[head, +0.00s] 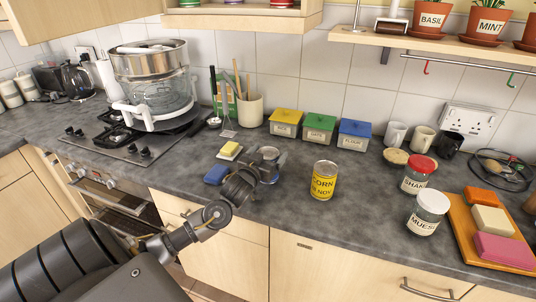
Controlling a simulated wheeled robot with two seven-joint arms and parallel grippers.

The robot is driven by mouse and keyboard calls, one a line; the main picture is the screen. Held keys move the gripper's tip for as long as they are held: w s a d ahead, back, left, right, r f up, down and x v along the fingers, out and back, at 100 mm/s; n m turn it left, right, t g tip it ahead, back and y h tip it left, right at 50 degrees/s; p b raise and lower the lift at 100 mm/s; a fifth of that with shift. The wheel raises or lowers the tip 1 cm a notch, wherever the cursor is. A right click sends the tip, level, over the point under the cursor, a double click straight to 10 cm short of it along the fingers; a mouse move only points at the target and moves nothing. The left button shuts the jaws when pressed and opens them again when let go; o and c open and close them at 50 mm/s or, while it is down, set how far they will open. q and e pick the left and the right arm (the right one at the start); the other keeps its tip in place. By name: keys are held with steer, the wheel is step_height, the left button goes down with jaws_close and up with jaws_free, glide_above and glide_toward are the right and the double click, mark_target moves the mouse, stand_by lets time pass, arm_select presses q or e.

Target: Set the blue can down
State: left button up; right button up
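The blue can (268,154), with a bare metal top, is upright at the middle of the counter. My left gripper (266,165) reaches it from the front left, with its fingers on both sides, and looks shut on it. The fingers and wrist hide most of the can's side and all of its base, so I cannot tell whether it touches the counter. My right gripper is out of view.
A yellow corn can (322,181) stands to the right on the grey counter (290,225). A blue sponge (217,174) and a yellow-and-white sponge (230,150) lie to the left. Yellow (285,123), green (320,128) and blue (354,134) boxes line the wall.

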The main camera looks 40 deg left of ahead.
arm_select(q)
steer(key=shift+r, duration=0.1)
steer(key=b+v, duration=0.2)
steer(key=v, duration=1)
stand_by(0.4)
